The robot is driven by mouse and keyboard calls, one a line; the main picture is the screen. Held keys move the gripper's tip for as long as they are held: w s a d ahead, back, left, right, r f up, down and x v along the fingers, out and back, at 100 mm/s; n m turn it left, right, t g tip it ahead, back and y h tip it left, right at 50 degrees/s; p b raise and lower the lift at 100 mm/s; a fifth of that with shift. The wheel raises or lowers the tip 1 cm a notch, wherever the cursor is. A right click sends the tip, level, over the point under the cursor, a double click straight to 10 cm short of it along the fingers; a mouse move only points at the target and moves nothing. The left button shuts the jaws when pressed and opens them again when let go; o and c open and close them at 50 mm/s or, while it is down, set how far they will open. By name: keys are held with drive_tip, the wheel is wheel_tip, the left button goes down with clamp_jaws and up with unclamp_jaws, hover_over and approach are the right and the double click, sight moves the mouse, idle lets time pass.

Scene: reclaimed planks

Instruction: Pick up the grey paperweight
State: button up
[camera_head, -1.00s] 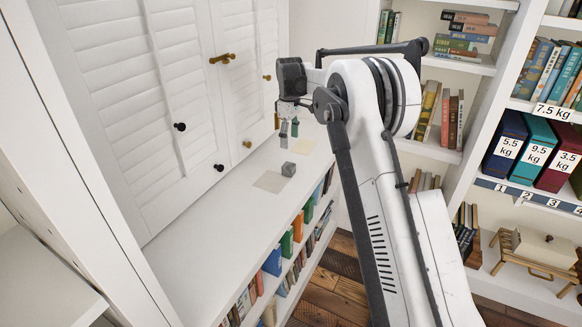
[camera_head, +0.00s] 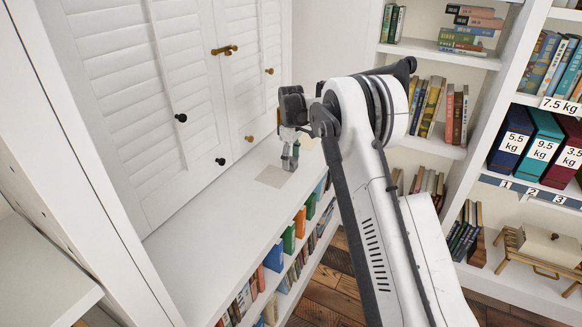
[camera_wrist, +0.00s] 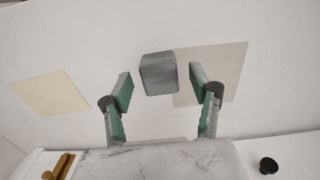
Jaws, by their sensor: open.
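The grey paperweight (camera_wrist: 158,73) is a small block with rounded edges on the white shelf top, partly over the edge of a beige-grey square (camera_wrist: 222,75). In the wrist view my gripper (camera_wrist: 160,78) is open, with one green-and-grey finger on each side of the block. Gaps show between the block and both fingers; I cannot tell how far the fingertips are above the shelf. In the head view my gripper (camera_head: 290,162) is low over the shelf top beside the beige-grey square (camera_head: 274,177) and hides the paperweight.
A cream square (camera_wrist: 50,93) lies on the shelf top to the left in the wrist view. White louvred doors (camera_head: 150,90) with knobs rise close behind the gripper. Books (camera_head: 275,256) fill the shelves below. The near shelf top (camera_head: 200,250) is clear.

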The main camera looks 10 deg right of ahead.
wheel_tip(320, 180, down, 2)
drive_tip(key=shift+f, duration=0.2)
drive_tip(key=shift+c, duration=0.4)
drive_tip(key=shift+r, duration=0.1)
drive_tip(key=c, duration=1.3)
